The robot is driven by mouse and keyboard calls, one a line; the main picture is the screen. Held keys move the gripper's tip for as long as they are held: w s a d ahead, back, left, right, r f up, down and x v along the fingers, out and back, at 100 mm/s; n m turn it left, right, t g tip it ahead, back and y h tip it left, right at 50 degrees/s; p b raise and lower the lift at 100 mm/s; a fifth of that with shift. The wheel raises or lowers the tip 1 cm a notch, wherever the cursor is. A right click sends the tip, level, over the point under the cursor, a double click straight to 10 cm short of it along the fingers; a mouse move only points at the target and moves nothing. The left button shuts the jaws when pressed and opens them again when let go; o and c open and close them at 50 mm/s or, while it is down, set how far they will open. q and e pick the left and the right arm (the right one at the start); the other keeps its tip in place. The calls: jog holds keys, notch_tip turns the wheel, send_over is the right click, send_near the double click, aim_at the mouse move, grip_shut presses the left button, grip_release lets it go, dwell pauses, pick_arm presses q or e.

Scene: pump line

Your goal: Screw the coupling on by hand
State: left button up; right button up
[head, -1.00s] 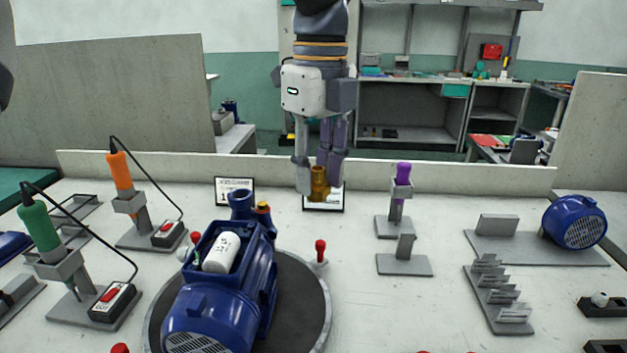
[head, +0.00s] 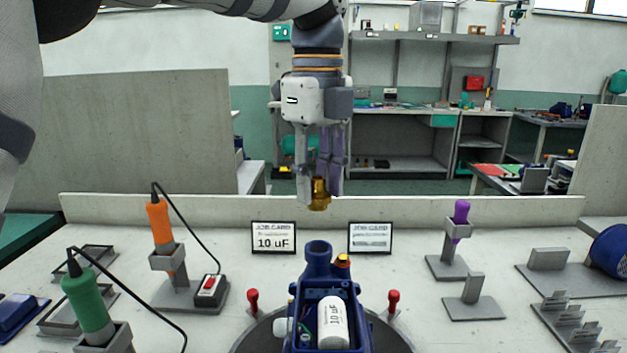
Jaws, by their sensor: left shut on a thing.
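My left gripper (head: 320,190) points straight down and is shut on a brass coupling (head: 319,195). It holds the coupling in the air above the back part of the bench. The blue pump (head: 330,320) stands on a round turntable (head: 250,340) at the bottom middle. Its upright blue pipe port (head: 318,258) is below the coupling in the picture, with a clear gap between them. A white capacitor (head: 333,322) marked 10 uF lies in the pump's open box. My right gripper is not in view.
Two cards, one reading 10 uF (head: 273,238), stand behind the pump. Orange (head: 160,225) and green (head: 86,303) corded drivers stand in holders at left, a purple-handled tool (head: 461,212) at right. Red knobs (head: 393,298) flank the turntable. A low wall (head: 400,207) edges the bench back.

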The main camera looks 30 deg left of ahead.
pick_arm(q)
jog(key=shift+d+f, duration=0.1)
jog(key=shift+f, duration=3)
jog(key=shift+f, duration=0.2)
jog(key=o, duration=1.3)
jog(key=shift+c, duration=0.2)
jog(key=shift+r, duration=3)
notch_tip(320, 180, up, 11)
jog(key=shift+f, duration=0.1)
jog(key=shift+r, duration=0.65)
